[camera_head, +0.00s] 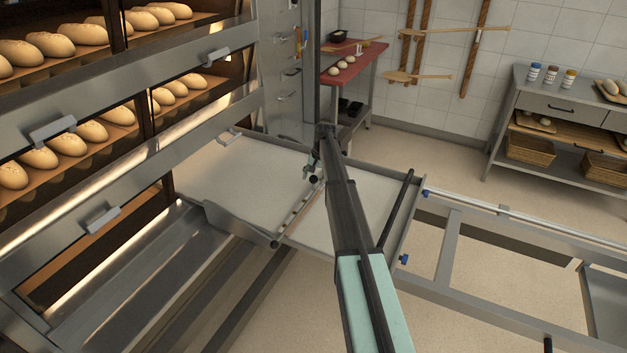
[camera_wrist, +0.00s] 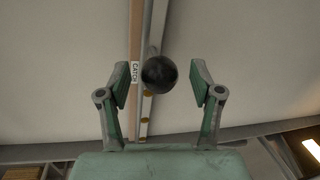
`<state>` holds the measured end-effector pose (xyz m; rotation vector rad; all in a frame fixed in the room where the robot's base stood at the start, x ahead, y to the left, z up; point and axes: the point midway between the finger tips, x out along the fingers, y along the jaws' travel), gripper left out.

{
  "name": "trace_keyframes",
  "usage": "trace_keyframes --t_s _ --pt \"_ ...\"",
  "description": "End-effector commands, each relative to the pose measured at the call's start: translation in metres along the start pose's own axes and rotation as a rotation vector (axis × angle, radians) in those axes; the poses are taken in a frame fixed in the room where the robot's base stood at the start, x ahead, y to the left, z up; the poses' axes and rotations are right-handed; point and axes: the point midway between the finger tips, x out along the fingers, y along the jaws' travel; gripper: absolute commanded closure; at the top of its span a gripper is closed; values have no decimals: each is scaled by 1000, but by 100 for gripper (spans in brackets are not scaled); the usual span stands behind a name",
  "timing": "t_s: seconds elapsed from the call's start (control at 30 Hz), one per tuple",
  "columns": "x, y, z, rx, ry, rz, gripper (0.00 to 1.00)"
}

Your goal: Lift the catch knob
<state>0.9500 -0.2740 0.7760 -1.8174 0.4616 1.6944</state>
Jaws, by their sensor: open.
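The catch knob is a black ball (camera_wrist: 159,74) in the middle of the wrist view, next to a white label reading CATCH (camera_wrist: 134,72) on a light strip. My gripper (camera_wrist: 160,84) is open, with one green-grey finger on each side of the knob. Gaps show between the knob and both fingers, so it is not gripped. In the head view a dark knob (camera_head: 313,180) shows small beside the strip on the pale loader bed (camera_head: 245,175). My gripper (camera_head: 308,170) is small there and partly hidden by my arm.
Deck ovens with bread loaves (camera_head: 60,45) stand at the left. A metal frame (camera_head: 450,250) extends to the right of the bed. A red-topped table (camera_head: 350,62) stands behind, and a shelf unit (camera_head: 550,110) is at the back right. Open floor lies between them.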

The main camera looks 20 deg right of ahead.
Motion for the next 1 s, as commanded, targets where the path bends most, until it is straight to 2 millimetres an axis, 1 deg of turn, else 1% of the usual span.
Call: trace_keyframes --t_s 0.4,0.53,0.7,1.0 --pt "-76 0 0 1 1 0 35" --pt "-95 0 0 0 1 0 35" --pt "-107 0 0 0 -1 0 35" --pt "-109 0 0 0 -1 0 35"
